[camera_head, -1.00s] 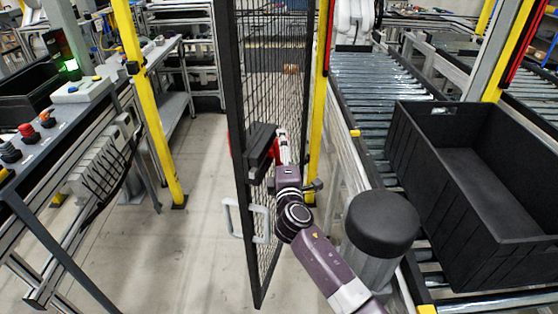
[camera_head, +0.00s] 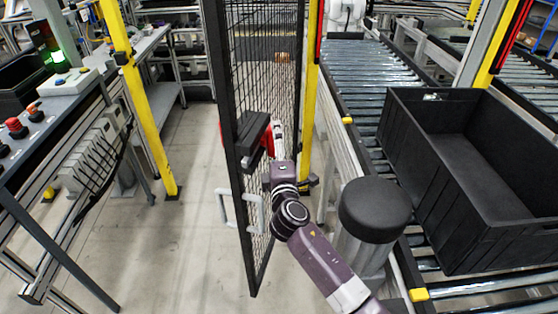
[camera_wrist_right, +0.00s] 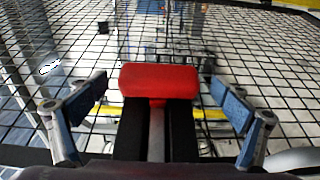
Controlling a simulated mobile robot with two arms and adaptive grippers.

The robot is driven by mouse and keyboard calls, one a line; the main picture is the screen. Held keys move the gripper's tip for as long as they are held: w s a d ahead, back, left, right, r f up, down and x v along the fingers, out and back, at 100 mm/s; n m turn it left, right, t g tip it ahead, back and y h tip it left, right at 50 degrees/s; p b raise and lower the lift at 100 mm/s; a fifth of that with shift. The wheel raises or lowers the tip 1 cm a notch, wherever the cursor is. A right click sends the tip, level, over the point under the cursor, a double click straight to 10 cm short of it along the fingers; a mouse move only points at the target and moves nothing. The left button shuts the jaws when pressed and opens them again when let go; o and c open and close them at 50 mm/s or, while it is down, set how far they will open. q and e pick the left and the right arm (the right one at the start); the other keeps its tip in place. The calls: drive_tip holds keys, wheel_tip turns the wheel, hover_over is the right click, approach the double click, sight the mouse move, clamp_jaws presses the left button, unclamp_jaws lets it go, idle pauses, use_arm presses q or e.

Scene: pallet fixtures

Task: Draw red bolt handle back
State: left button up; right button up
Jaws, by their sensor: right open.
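The red bolt handle (camera_wrist_right: 160,80) sits in the middle of the right wrist view, on a grey stem over a black bolt housing (camera_wrist_right: 184,130). In the head view, only a bit of the red handle (camera_head: 267,143) shows beside the black housing (camera_head: 250,130) on the mesh door (camera_head: 270,70). My right gripper (camera_wrist_right: 160,86) is open, with one blue-padded finger on each side of the handle. Gaps show between both fingers and the handle. In the head view, my right gripper (camera_head: 278,140) is at the bolt, partly hidden. My left gripper is out of view.
A pale pull handle (camera_head: 241,211) is on the door below the bolt. A yellow post (camera_head: 309,100) stands right of the door. A roller conveyor (camera_head: 355,75) with a black bin (camera_head: 465,180) is at the right. The floor left of the door is clear.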

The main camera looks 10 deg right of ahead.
drive_tip(key=s+a, duration=0.1)
drive_tip(key=s, duration=0.8)
drive_tip(key=shift+s+a, duration=0.1)
